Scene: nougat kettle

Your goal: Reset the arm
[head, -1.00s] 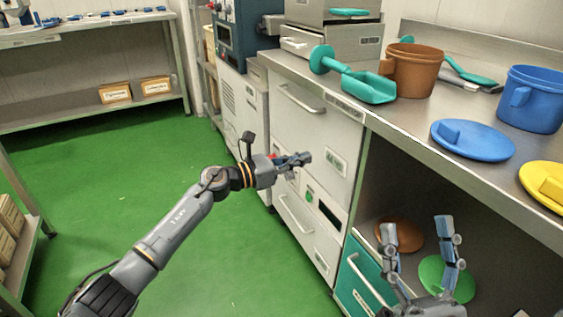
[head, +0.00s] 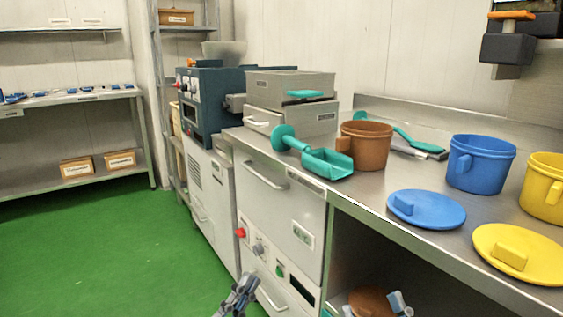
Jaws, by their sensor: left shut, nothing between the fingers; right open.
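My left gripper (head: 240,292) shows at the bottom edge, in front of the lower drawers of the white cabinet. It is shut and empty, and the arm behind it is out of view. My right gripper (head: 374,306) shows only its fingertips at the bottom edge, by the open shelf under the counter. It is open, with a brown lid (head: 370,301) visible behind and between the fingertips. Neither gripper visibly holds anything.
The steel counter (head: 372,208) carries a teal scoop (head: 328,163), brown pot (head: 367,147), blue pot (head: 480,165), blue lid (head: 427,209), yellow pot (head: 543,190) and yellow lid (head: 517,252). The white cabinet (head: 278,208) stands below. Green floor (head: 100,250) is clear at left.

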